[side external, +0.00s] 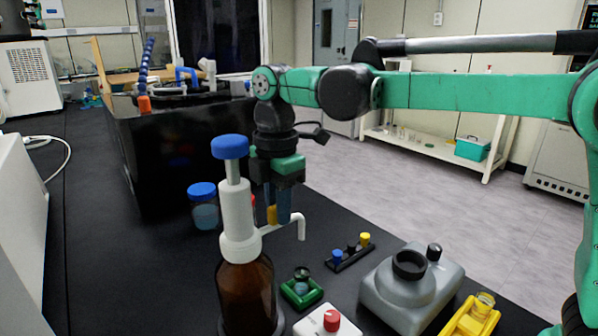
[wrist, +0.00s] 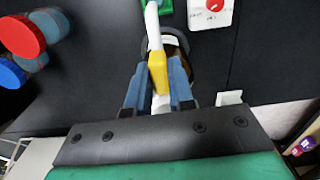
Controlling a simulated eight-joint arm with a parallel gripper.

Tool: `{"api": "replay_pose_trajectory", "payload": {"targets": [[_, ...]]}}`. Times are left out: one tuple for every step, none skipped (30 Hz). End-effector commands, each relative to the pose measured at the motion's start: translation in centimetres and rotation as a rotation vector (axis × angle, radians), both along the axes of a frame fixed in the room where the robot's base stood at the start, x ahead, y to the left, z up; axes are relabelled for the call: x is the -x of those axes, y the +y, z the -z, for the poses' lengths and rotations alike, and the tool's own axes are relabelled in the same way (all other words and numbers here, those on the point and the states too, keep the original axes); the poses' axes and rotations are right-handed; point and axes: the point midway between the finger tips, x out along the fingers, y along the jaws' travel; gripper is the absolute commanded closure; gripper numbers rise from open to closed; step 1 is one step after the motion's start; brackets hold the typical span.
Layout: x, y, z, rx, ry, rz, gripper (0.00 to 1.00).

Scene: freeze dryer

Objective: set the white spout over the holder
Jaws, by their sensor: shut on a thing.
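The white spout (side external: 299,222) sticks out to the right from the white pump head (side external: 238,215) on a brown bottle (side external: 246,290), its tip bent down. My gripper (side external: 277,215) is shut on the spout at its yellow collar (side external: 271,214). In the wrist view the collar (wrist: 158,72) sits between the bluish fingers, and the spout (wrist: 153,30) runs to the top edge. The green holder (side external: 302,294), with a small clear vial in it, stands on the bench below the tip. It is partly cut off in the wrist view (wrist: 147,4). Exact alignment of tip and vial cannot be told.
A grey device (side external: 405,290), a black rack with colored caps (side external: 350,256), a white box with a red knob (side external: 327,324) and a yellow holder (side external: 471,318) stand nearby. Blue-capped (side external: 202,204) and red-capped (wrist: 22,36) jars stand behind the bottle.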

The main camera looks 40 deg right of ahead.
Motion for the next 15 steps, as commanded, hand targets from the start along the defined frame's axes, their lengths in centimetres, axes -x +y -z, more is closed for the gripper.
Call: {"api": "replay_pose_trajectory", "payload": {"targets": [[-0.06, 0.03, 0.02, -0.001, -0.002, -0.006, 1.0], [-0.07, 0.03, 0.02, -0.001, -0.002, -0.007, 1.0], [-0.08, 0.04, 0.02, -0.001, -0.002, -0.008, 1.0], [-0.08, 0.04, 0.02, -0.001, -0.002, -0.009, 1.0], [-0.09, 0.04, 0.02, -0.001, -0.002, -0.009, 1.0], [-0.09, 0.04, 0.02, -0.001, -0.003, -0.009, 1.0], [-0.1, 0.04, 0.02, -0.001, -0.003, -0.008, 1.0], [-0.1, 0.04, 0.02, -0.001, -0.003, -0.008, 1.0], [-0.1, 0.04, 0.02, -0.001, -0.003, -0.008, 1.0], [-0.1, 0.05, 0.02, -0.001, -0.004, -0.008, 1.0], [-0.11, 0.05, 0.02, -0.001, -0.004, -0.008, 1.0], [-0.11, 0.05, 0.02, -0.001, -0.004, -0.008, 0.79], [-0.12, 0.05, 0.02, -0.001, -0.004, -0.008, 0.71], [-0.12, 0.05, 0.02, -0.001, -0.004, -0.008, 0.62], [-0.11, 0.05, 0.02, -0.001, -0.004, -0.007, 0.51]]}}
